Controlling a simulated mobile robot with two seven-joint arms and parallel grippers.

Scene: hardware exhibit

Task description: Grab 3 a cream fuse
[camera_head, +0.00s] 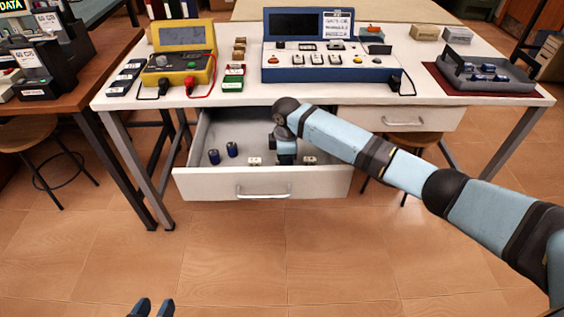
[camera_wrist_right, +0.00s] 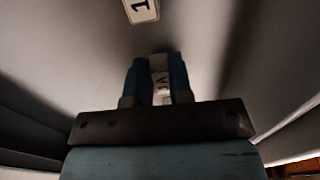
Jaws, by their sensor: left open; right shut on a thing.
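My right gripper (camera_head: 286,159) reaches down into the open drawer. In the right wrist view its two blue fingers (camera_wrist_right: 159,78) are shut on a small cream fuse (camera_wrist_right: 160,79) with dark lettering that looks like "3A". In the head view the held fuse is hidden by the gripper. Another cream fuse (camera_wrist_right: 141,10) marked "1" lies ahead of the fingers in the wrist view. In the head view small cream pieces lie left of the gripper (camera_head: 255,161) and right of it (camera_head: 309,160). My left gripper (camera_head: 152,308) is open and empty above the floor, at the bottom edge.
The open drawer (camera_head: 262,190) also holds two dark blue cylinders (camera_head: 214,157). On the white table (camera_head: 440,95) stand a yellow meter (camera_head: 182,65), a blue test panel (camera_head: 330,75) and a grey tray (camera_head: 485,84) with blue cylinders. The floor in front is clear.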

